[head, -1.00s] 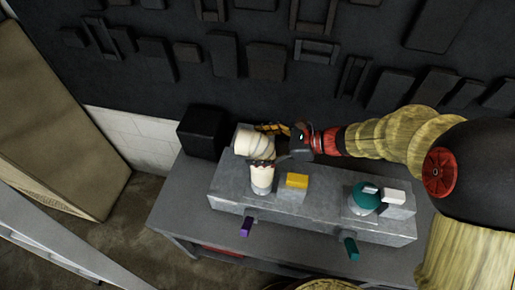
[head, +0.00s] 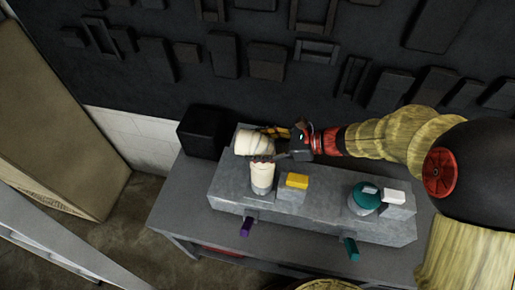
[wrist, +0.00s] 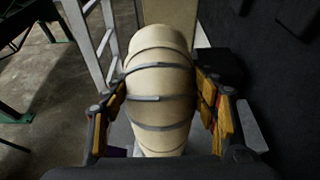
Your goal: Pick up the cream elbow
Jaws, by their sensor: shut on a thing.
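The cream elbow (head: 257,143) is a segmented, bent duct piece with grey seams, at the left end of the grey block on the bench. Its lower leg (head: 262,178) points down toward the block's top; I cannot tell whether it touches. My gripper (head: 276,144) comes from the right and is shut on the elbow's upper part. In the wrist view the elbow (wrist: 160,85) fills the middle, with a yellow-padded finger on each side of it.
A yellow block (head: 297,181) stands right of the elbow. A teal round piece (head: 363,198) and a white-topped block (head: 394,197) sit further right. Purple (head: 246,227) and teal (head: 351,249) pegs stick out in front. A black box (head: 203,132) stands behind left.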

